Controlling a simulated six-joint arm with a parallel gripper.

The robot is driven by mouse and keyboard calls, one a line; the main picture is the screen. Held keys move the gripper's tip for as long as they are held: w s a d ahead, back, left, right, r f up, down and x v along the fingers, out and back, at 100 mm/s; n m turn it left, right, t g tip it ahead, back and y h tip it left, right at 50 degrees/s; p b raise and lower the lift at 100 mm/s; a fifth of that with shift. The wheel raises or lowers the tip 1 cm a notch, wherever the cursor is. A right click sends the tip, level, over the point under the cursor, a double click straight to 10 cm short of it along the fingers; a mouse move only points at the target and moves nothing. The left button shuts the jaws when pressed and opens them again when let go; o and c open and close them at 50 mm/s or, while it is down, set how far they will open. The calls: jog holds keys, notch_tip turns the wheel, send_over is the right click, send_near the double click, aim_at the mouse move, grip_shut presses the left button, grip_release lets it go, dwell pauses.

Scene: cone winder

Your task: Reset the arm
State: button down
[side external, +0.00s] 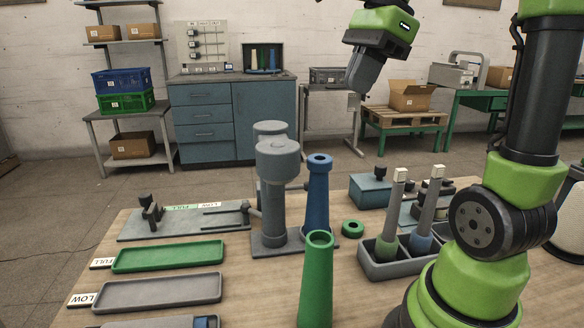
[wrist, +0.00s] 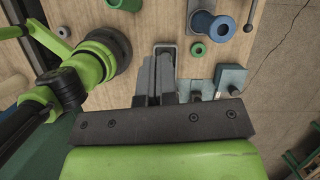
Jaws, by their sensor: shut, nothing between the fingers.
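My gripper (side external: 358,88) is raised high above the back of the table in the side view, with nothing in it. In the wrist view its grey fingers (wrist: 163,62) are together and empty, above the table. A green cone (side external: 316,280) stands upright at the front of the table. A blue cone (side external: 317,198) stands upright behind it, next to a grey cylindrical post (side external: 277,190). A green ring (side external: 352,228) lies on the table right of the blue cone; it also shows in the wrist view (wrist: 198,50).
A green tray (side external: 167,257) and a grey tray (side external: 158,293) lie at left by FULL and LOW labels. A dark holder (side external: 392,268) bears two upright tools with pale tops. A blue box (side external: 370,190) stands at the back right. The air around my gripper is clear.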

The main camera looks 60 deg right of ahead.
jog(key=s+a+f+n+t, duration=0.2)
jog(key=a+n, duration=0.4)
jog(key=n, duration=0.4)
jog(key=s+a+f+n+t+h, duration=0.1)
jog(key=s+a+f+n+t, duration=0.1)
jog(key=a+n, duration=0.4)
jog(key=shift+s+f+n+t, duration=0.3)
jog(key=shift+s+f+n, duration=0.55)
jog(key=shift+n, duration=1.65)
jog(key=shift+s+r, duration=0.25)
